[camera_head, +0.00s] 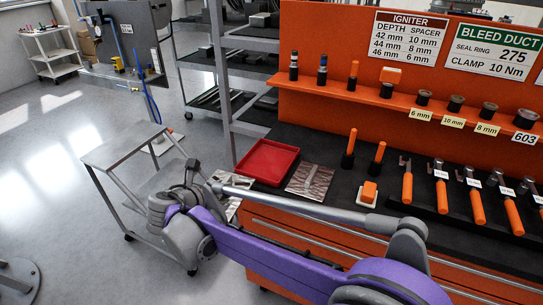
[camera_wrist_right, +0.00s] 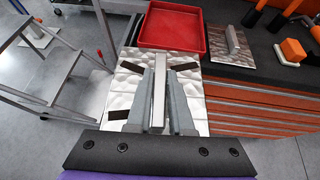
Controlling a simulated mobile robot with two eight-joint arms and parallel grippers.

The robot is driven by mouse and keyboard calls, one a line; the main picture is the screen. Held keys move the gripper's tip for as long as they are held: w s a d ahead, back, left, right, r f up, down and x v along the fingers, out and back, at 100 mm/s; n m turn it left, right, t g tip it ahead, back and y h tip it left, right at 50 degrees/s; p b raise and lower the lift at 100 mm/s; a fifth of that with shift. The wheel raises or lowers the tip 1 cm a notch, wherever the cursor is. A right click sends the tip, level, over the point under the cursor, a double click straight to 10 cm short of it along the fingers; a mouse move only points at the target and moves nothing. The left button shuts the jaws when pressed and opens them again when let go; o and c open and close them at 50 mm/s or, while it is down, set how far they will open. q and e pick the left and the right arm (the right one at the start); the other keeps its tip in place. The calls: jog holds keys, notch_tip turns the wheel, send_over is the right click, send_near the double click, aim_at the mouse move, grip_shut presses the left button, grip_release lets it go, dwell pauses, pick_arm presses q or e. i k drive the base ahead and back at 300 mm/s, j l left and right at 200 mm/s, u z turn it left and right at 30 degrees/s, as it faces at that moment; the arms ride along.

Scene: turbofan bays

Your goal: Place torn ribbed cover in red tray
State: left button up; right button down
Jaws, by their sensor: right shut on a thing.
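My right gripper (camera_wrist_right: 158,78) is shut on the upright bar handle of a silver cover (camera_wrist_right: 205,115) with a rippled surface and several dark rectangular patches. Part of this cover (camera_head: 231,209) shows behind my right wrist in the head view. The red tray (camera_head: 248,173) lies on the dark bench top and looks empty. In the right wrist view the tray (camera_wrist_right: 201,39) is just beyond the held cover, whose far edge overlaps its near edge in the picture. A second silver cover with a handle (camera_head: 297,185) lies right of the tray. My left gripper is not in view.
Orange-handled tools (camera_head: 477,207) and an orange block (camera_head: 369,191) stand on the bench (camera_head: 335,205) to the right. A grey metal trolley (camera_head: 120,150) stands left of the bench. A grey shelf rack (camera_head: 222,80) rises behind the tray.

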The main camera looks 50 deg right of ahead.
aim_at(269, 163)
jog(key=i+l, duration=0.1)
jog(key=l, duration=0.75)
jog(key=i+l, duration=0.15)
jog(key=l, duration=0.25)
